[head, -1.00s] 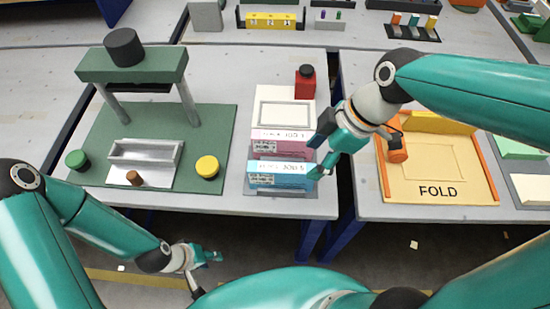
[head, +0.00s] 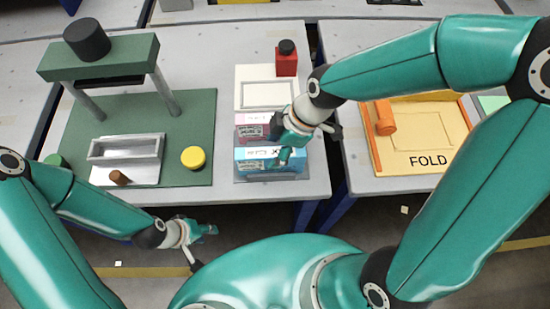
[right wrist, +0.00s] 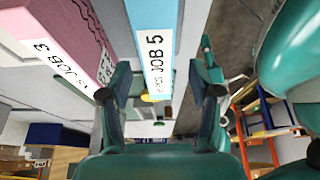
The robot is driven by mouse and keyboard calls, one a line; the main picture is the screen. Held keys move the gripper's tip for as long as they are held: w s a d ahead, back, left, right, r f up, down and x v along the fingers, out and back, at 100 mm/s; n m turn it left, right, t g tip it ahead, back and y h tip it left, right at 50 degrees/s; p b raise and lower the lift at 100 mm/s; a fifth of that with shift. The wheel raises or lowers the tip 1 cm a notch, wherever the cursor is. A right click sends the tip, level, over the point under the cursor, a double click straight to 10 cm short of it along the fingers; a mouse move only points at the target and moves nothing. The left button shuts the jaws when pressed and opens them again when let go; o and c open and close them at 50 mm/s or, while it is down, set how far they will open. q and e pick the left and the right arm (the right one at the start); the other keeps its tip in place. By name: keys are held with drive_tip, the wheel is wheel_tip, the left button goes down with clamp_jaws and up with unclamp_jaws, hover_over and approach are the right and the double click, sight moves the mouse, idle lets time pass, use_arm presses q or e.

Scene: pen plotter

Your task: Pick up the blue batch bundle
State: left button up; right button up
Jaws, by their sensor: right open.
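The blue bundle (head: 252,160) stands at the front of the row of bundles on the middle table. In the right wrist view the blue bundle (right wrist: 152,14) carries a white "JOB 5" label. My right gripper (head: 280,142) is over the right part of the blue bundle. The right wrist view shows its two fingers (right wrist: 160,88) apart, with the bundle's labelled face between and beyond them and nothing gripped. I cannot tell whether they touch it. My left gripper (head: 207,230) hangs low in front of the table, far from the bundle; its finger gap is unclear.
A pink bundle (head: 250,133) stands right behind the blue one; its label reads "JOB 3" in the right wrist view. A green press (head: 100,58) stands left, and a tan FOLD tray (head: 425,140) right.

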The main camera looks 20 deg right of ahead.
drive_tip(key=shift+p+x, duration=0.45)
drive_tip(key=shift+x, duration=2.2)
clamp_jaws()
